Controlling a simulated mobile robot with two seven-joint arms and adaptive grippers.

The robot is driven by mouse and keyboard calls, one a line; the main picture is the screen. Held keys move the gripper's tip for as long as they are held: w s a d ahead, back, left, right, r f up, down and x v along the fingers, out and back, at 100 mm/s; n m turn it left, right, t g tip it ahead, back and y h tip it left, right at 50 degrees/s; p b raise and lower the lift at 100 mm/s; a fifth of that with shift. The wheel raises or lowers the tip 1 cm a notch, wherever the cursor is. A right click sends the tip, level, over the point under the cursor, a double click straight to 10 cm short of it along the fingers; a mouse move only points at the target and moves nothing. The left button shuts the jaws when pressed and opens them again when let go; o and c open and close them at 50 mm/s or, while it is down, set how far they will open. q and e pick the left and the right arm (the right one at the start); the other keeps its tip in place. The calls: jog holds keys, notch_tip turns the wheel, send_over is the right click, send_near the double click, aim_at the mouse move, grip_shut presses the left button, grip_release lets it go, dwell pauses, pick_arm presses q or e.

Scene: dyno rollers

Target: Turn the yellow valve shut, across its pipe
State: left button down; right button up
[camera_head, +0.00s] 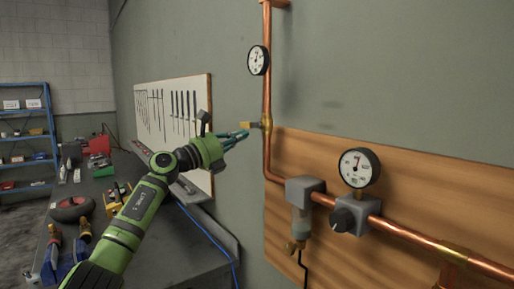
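The yellow valve (251,125) sits on the vertical stretch of copper pipe (267,85) on the wall. Its small yellow handle sticks out to the left of the pipe in the picture, roughly level; whether it also points out from the wall I cannot tell. My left gripper (237,136) is just left of and slightly below the handle, with its teal fingers pointing at it. The fingertips look close to the handle, but contact cannot be made out. The fingers are too small to show whether they are open or shut. My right gripper is not in view.
A gauge (259,60) is above the valve. Below right are a grey filter unit (304,190), a regulator with black knob (347,216) and another gauge (359,168) on a wooden board (430,190). A cluttered bench (190,245) and blue shelf (28,140) stand left.

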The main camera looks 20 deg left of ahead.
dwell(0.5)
pick_arm(q)
jog(key=v, duration=1.2)
jog(key=shift+a, duration=0.1)
